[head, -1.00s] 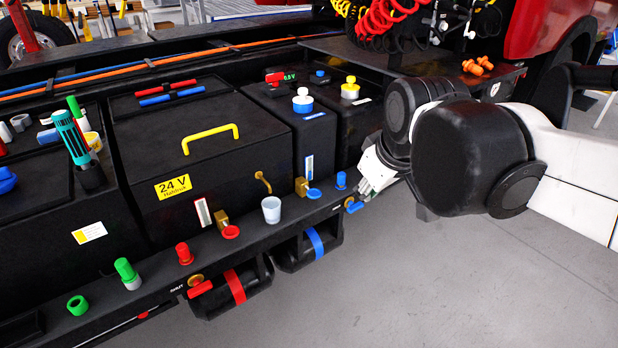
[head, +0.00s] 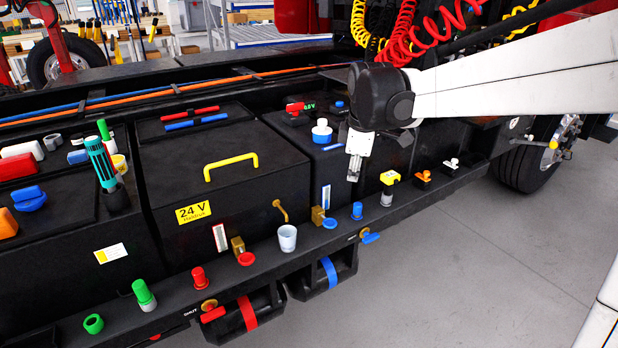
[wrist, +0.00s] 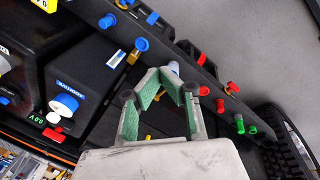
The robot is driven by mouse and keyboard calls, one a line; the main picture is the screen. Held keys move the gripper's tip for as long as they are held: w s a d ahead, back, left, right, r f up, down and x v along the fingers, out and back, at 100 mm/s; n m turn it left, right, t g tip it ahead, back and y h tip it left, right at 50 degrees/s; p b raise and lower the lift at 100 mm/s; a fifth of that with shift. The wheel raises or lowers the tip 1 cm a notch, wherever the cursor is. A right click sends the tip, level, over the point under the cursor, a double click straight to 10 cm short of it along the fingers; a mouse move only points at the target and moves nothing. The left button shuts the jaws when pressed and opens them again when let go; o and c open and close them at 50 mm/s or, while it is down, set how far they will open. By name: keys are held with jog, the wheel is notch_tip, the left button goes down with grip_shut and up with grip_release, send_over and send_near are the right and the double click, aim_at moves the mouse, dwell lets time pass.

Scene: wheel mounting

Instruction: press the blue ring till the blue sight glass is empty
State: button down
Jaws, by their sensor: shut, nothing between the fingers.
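The blue ring (head: 329,223) is a small blue disc on a brass fitting on the front ledge; it also shows in the wrist view (wrist: 141,44). The blue sight glass (head: 326,197) is a narrow upright strip on the black box just above it, with blue showing in it; it also shows in the wrist view (wrist: 115,57). Its exact level is too small to read. My gripper (head: 352,178) points down, shut and empty, up and to the right of the ring and apart from it. Its green-padded fingers (wrist: 163,76) show in the wrist view.
A white cup (head: 287,238) stands left of the ring, and a blue plug (head: 357,210) right of it. A blue lever (head: 370,237) sits lower on the ledge. A white-and-blue cap (head: 322,131) tops the box. Floor in front is clear.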

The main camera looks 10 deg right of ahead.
jog(key=w+f+n+g, duration=0.1)
jog(key=w+f+n, duration=0.35)
jog(key=w, duration=0.35)
jog(key=n+g+p, duration=0.2)
jog(key=n, duration=0.3)
send_over(330, 222)
notch_tip(330, 222, down, 8)
jog(key=shift+f, duration=0.15)
jog(key=shift+m, duration=0.25)
notch_tip(330, 222, down, 14)
jog(key=shift+r+b, duration=0.1)
jog(key=shift+b, duration=0.5)
